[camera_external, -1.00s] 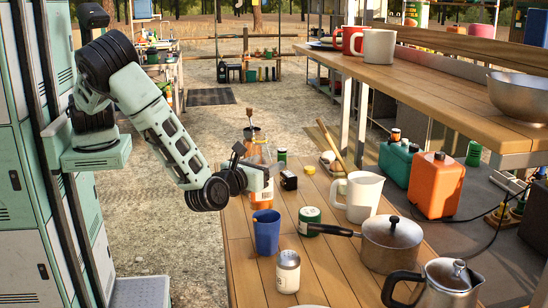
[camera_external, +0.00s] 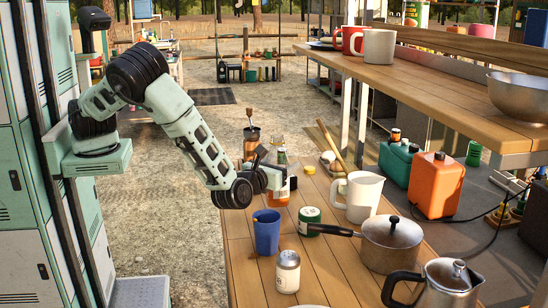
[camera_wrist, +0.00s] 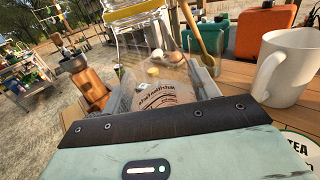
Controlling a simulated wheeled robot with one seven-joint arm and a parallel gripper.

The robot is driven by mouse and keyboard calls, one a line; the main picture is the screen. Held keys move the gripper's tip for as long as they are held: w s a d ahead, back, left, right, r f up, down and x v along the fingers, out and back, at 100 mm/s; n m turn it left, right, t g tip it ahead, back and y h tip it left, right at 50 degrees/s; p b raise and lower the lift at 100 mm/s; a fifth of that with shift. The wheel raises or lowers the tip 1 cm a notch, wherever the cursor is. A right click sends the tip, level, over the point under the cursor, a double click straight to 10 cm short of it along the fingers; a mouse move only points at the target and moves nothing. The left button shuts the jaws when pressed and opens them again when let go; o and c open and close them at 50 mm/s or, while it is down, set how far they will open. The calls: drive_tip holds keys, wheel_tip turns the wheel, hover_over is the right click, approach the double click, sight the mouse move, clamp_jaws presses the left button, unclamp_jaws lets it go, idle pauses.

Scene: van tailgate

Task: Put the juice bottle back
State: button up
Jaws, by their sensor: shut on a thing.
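The juice bottle (camera_external: 280,196), clear with orange showing low down, is between the fingers of my gripper (camera_external: 279,181), at the far left part of the wooden table. My gripper is shut on it. In the wrist view the clear bottle (camera_wrist: 158,92) with printed lettering fills the space between the fingers. The gripper covers its middle in the external view. I cannot tell whether its base touches the table.
A brown grinder-like item (camera_external: 251,140) is behind. A raised wooden shelf (camera_external: 455,98) is at right.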

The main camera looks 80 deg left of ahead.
sight(273, 152)
drive_tip(key=shift+f, duration=1.1)
drive_tip(key=shift+f, duration=0.15)
drive_tip(key=o, duration=1.2)
drive_tip(key=shift+c, duration=0.2)
drive_tip(key=shift+s+d, duration=0.1)
drive_tip(key=shift+d, duration=0.05)
drive_tip(key=b+v, duration=0.1)
drive_tip(key=v, duration=0.3)
drive_tip(key=shift+s+d, duration=0.2)
drive_tip(key=shift+d, duration=0.05)
wheel_tip(273, 152, up, 7)
drive_tip(key=shift+r, duration=0.15)
